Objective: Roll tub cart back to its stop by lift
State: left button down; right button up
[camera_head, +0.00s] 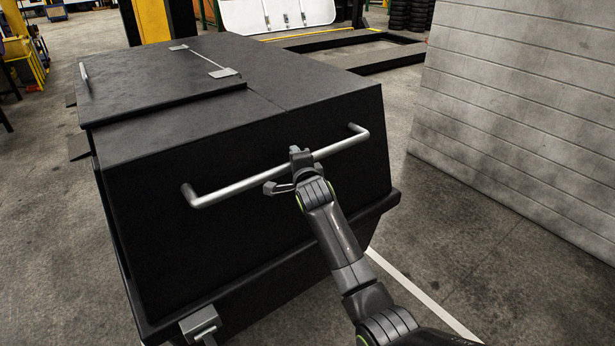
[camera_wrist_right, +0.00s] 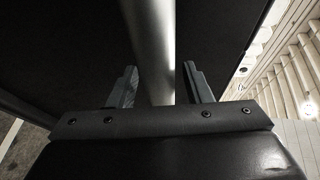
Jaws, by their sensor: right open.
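The tub cart is a large black box (camera_head: 180,230) with a sloped front, a hinged lid (camera_head: 150,80) that is closed, and a silver push bar (camera_head: 240,186) across the side facing me. My right gripper (camera_head: 286,170) is at the bar, right of its middle, with its jaws open. In the right wrist view the bar (camera_wrist_right: 152,40) runs between the two spread fingers (camera_wrist_right: 160,76), with gaps visible beside it. A yellow post (camera_head: 153,20), perhaps part of the lift, stands behind the cart. I cannot make out the stop. My left gripper is not in view.
A grey block wall (camera_head: 520,110) stands to the right, with bare floor and a white line (camera_head: 420,295) between it and the cart. Low dark ramps or rails (camera_head: 350,48) lie behind the cart. Stacked tyres (camera_head: 408,14) and yellow equipment (camera_head: 22,50) are farther back.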

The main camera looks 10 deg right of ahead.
jog(key=s+r+p, duration=0.3)
jog(key=s+p, duration=0.9)
jog(key=s, duration=0.3)
jog(key=shift+s, duration=0.4)
jog(key=s+d+f+n+g, duration=0.25)
jog(key=s+f, duration=0.25)
jog(key=f, duration=0.6)
jog(key=s+d+f+n+g, duration=0.1)
jog(key=s+f+n+g, duration=0.15)
jog(key=s+f, duration=0.55)
jog(key=s+d+f+n+g, duration=0.2)
jog(key=s+f+n, duration=0.15)
jog(key=f, duration=0.95)
jog(key=s+d+f+n+g, duration=0.2)
jog(key=s+f, duration=0.4)
jog(key=s, duration=0.6)
jog(key=s+d+f+n+g, duration=0.3)
jog(key=s+f, duration=0.3)
jog(key=s, duration=0.6)
jog(key=s+d+f+n+g+h, duration=0.1)
jog(key=s+d+f+n+g, duration=0.1)
jog(key=s, duration=1.1)
notch_tip(320, 180, down, 4)
jog(key=shift+d+r+n+g, duration=0.1)
jog(key=shift+d+n+g, duration=0.45)
jog(key=shift+d, duration=0.7)
